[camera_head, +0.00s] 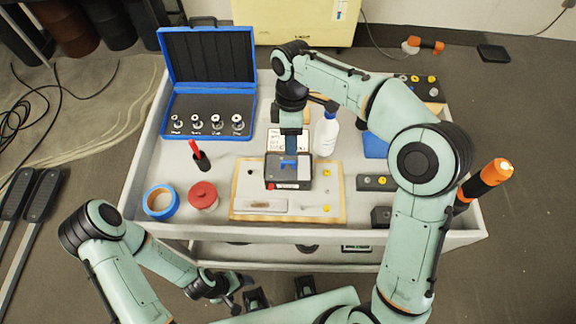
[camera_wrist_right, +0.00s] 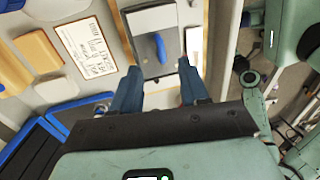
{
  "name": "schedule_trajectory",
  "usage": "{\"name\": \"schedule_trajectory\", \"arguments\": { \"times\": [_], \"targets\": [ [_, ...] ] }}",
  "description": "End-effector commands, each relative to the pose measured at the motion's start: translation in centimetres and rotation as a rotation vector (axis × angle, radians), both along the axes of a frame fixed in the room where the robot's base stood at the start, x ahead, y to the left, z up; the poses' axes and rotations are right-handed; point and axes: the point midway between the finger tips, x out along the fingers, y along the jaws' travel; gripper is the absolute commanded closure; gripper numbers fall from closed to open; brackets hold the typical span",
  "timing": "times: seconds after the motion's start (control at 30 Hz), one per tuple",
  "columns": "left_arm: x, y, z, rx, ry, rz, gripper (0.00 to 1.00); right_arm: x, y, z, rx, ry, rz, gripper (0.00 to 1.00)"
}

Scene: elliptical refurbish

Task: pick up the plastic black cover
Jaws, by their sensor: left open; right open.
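A dark cover sits on a small box (camera_head: 289,183) on the wooden board in the cart's middle. The cover, dark grey with a blue handle, also shows in the right wrist view (camera_wrist_right: 147,46). My right gripper (camera_head: 291,146) hangs just above and behind the handle. In the right wrist view its two blue fingers (camera_wrist_right: 160,82) are spread apart, with the cover beyond and between them and nothing held. Whether a finger touches the cover is unclear. My left gripper (camera_head: 236,290) is open and empty, low in front of the cart.
The wooden board (camera_head: 240,207) lies on the grey cart. An open blue case (camera_head: 208,88) is at the back left. A white bottle (camera_head: 326,135) stands close behind the box.

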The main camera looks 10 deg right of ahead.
Motion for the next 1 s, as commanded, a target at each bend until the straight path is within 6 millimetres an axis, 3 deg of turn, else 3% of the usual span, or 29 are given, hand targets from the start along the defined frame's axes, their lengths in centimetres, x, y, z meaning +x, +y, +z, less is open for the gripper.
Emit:
{"name": "schedule_trajectory", "arguments": {
  "times": [0.1,0.27,0.53,0.87,1.0],
  "targets": [
    [-0.2,0.0,-0.4,0.0,0.002,0.0,0.2,-0.3,0.1,-1.5,-0.001,0.001,0.0,0.55],
    [-0.3,0.0,-0.6,0.0,0.002,0.0,0.2,-0.5,0.1,-2.4,0.0,0.001,-0.001,0.55],
    [-0.6,0.0,-1.3,0.0,0.007,0.0,0.2,-1.5,0.4,-6.1,0.0,0.002,-0.001,0.55],
    [-0.7,0.0,-1.4,0.0,0.007,0.0,0.2,-1.6,0.4,-6.9,0.0,-0.002,-0.001,0.55],
    [-0.7,0.0,-1.4,0.0,0.007,0.0,0.2,-1.6,0.4,-6.9,0.0,-0.001,-0.001,0.98]
  ]
}}
